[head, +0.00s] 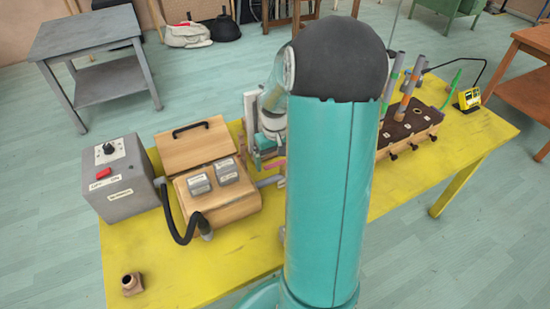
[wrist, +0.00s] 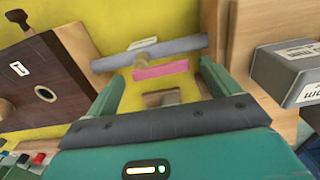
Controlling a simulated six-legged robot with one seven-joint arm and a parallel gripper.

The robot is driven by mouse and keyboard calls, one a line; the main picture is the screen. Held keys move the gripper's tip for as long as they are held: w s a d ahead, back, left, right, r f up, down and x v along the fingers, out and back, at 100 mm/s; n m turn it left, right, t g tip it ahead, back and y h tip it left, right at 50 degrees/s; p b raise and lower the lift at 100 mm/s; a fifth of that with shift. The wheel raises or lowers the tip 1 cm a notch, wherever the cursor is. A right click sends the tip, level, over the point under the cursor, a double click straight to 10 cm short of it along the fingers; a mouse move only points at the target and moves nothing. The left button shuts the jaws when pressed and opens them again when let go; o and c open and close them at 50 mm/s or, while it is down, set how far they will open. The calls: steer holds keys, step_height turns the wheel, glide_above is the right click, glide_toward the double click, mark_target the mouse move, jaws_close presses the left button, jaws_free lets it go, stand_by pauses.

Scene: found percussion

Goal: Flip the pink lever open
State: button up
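The pink lever (wrist: 160,70) is a short flat bar beside a grey pipe (wrist: 150,52) above the yellow table. In the wrist view it lies between and just beyond the fingertips of my gripper (wrist: 163,76), with gaps on both sides. My gripper is open and empty. In the head view the pink lever (head: 272,164) shows as a small strip below my gripper (head: 264,152), right of the wooden box. My arm hides much of the area around it.
A wooden box with grey blocks (head: 228,203) and a grey control box (head: 122,180) stand left on the yellow table (head: 235,260). A dark-topped wooden box with tubes (head: 408,125) stands right. A small brown fitting (head: 131,284) sits at the front left.

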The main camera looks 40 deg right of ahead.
mark_target(275, 164)
steer(key=shift+r, duration=0.15)
step_height(275, 164, up, 14)
steer(key=shift+f, duration=0.2)
stand_by(0.8)
